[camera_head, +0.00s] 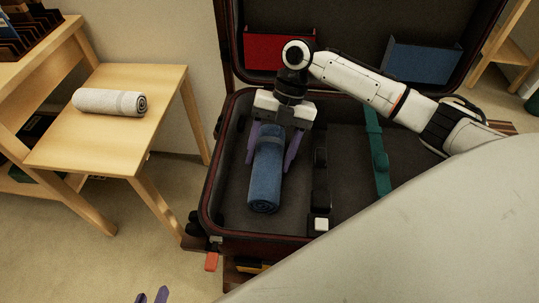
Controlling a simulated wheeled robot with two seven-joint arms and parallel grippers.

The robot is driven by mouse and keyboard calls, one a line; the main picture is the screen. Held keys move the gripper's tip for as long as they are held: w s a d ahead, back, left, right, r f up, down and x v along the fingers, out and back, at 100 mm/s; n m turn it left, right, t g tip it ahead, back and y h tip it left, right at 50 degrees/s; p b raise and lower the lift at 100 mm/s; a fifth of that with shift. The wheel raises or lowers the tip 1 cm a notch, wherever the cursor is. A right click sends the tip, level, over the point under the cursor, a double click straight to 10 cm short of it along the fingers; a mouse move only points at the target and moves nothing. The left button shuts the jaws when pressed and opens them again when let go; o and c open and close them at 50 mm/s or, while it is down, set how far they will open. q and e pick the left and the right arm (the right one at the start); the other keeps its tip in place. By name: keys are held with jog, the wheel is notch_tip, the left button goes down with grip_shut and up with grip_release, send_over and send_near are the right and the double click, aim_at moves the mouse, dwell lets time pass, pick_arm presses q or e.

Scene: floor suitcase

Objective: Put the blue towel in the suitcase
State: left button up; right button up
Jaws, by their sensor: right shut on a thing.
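The blue towel (266,180) is a rolled bundle inside the left part of the open suitcase (208,190). It lies lengthwise, its coiled end facing me. My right gripper (270,155) is above the towel's far half, with purple fingers on either side, shut on it. Whether the towel rests fully on the suitcase floor I cannot tell. My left gripper (151,297) shows only as two purple fingertips at the bottom edge, with a gap between them and nothing seen there.
A rolled white towel (110,102) lies on a small wooden table (80,140) at left. The suitcase holds a black strap (320,180) and a green strap (378,155). Its raised lid has a red pocket (275,52) and a blue pocket (420,62). My own pale body covers the lower right.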

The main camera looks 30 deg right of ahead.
jog(key=o, duration=1.3)
jog(key=shift+c, duration=0.2)
jog(key=p+v, duration=0.3)
jog(key=v, duration=0.9)
